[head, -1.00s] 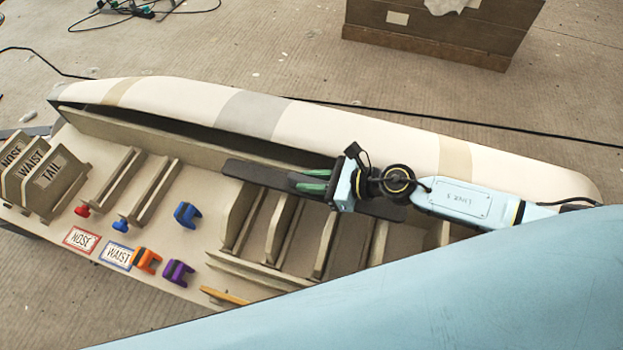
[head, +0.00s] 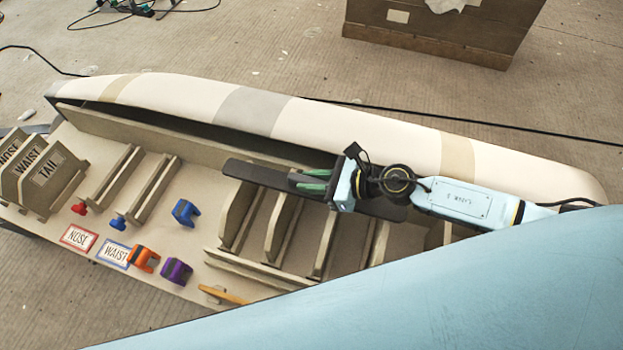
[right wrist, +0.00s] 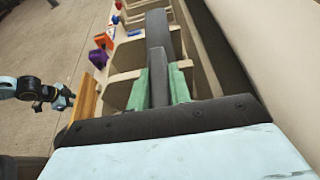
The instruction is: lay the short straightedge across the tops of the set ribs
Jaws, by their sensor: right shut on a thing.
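The short straightedge (head: 255,173), a dark grey bar, runs lengthwise over several upright ribs (head: 279,226) in the mould. My right gripper (head: 312,181) is shut on it near its middle, with green fingertips on both sides. In the right wrist view the straightedge (right wrist: 158,35) points away between the fingertips (right wrist: 159,88), above the ribs. I cannot tell whether it touches the rib tops. My left gripper (right wrist: 64,97) shows small at the left of the right wrist view, apart from the straightedge; its jaws are too small to read.
The mould's long cream wall (head: 330,125) rises behind the ribs. Blue (head: 185,212), orange (head: 144,257) and purple (head: 176,271) clamp-like blocks and a yellow strip (head: 224,294) lie in front. A wooden crate (head: 440,30) stands behind.

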